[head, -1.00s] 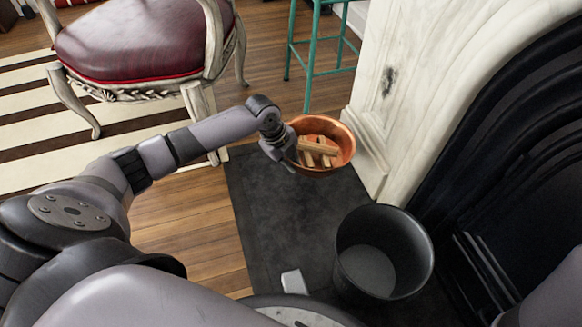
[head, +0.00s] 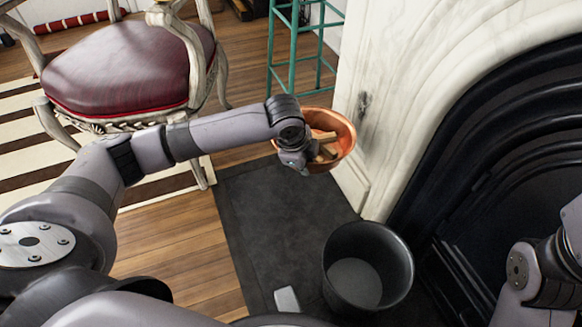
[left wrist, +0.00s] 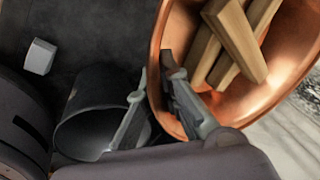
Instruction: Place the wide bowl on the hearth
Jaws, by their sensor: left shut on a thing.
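The wide bowl (head: 342,128) is copper-coloured and holds several wooden sticks (left wrist: 235,40). My left gripper (head: 298,160) is shut on its near rim and holds it up over the far part of the dark hearth (head: 268,215), close to the white marble. In the left wrist view the gripper (left wrist: 160,105) has one finger inside the bowl (left wrist: 286,98) and one outside it. The gripper hides the bowl's left side in the head view. My right arm shows at the lower right, but its gripper is out of the picture.
A black bucket (head: 368,268) stands on the near part of the hearth, with a small white block (head: 287,299) beside it. The marble surround (head: 395,95) rises on the right. A teal stool (head: 303,50) and a red chair (head: 125,65) stand beyond. The middle of the hearth is clear.

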